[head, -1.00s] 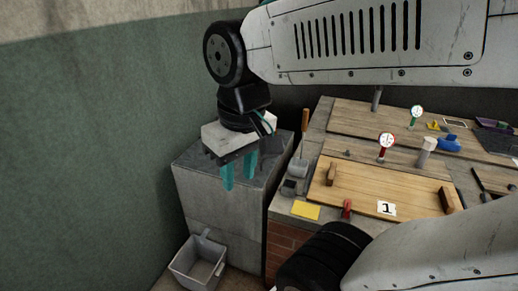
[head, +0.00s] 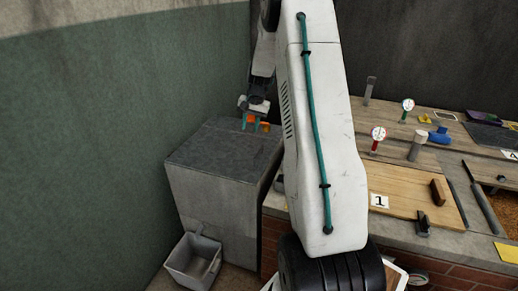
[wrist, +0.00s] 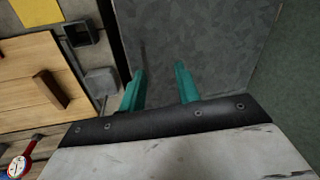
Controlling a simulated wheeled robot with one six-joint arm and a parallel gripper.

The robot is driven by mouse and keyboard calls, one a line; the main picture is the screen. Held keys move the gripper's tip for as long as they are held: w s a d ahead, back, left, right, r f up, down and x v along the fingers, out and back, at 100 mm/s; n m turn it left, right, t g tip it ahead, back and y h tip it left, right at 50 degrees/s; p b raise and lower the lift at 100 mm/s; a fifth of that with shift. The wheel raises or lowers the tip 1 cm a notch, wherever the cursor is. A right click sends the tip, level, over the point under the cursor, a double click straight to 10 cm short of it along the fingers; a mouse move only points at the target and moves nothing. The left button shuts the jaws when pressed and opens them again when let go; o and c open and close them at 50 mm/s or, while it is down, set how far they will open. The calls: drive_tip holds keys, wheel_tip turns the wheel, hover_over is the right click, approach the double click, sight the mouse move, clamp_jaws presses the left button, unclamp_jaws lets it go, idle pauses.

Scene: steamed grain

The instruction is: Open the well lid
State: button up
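The wooden lid marked 1 (head: 398,184) lies flat on the brick-sided counter. A dark wooden handle (head: 437,191) stands at its right end; my arm hides its left part in the head view. The wrist view shows part of a wooden board (wrist: 22,78) with a handle (wrist: 49,89). My gripper (head: 251,122) is above the back of the grey block, left of and away from the lid. In the wrist view its teal fingers (wrist: 159,72) are apart with nothing between them. Small orange patches show near the fingers in the head view; I cannot tell what they are.
The grey block (head: 222,155) stands against the green wall, with a grey bin (head: 193,262) on the floor before it. A red gauge (head: 378,134), a grey post (head: 417,148), a blue object (head: 439,136) and a green-stemmed gauge (head: 407,106) stand behind the lid.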

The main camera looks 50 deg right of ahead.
drive_tip(key=m, duration=0.2)
approach(259, 152)
drive_tip(key=f, duration=0.2)
drive_tip(key=w+f, duration=0.1)
drive_tip(key=f, duration=0.4)
drive_tip(key=shift+w+a+f, duration=0.3)
drive_tip(key=shift+a, duration=0.1)
clamp_jaws()
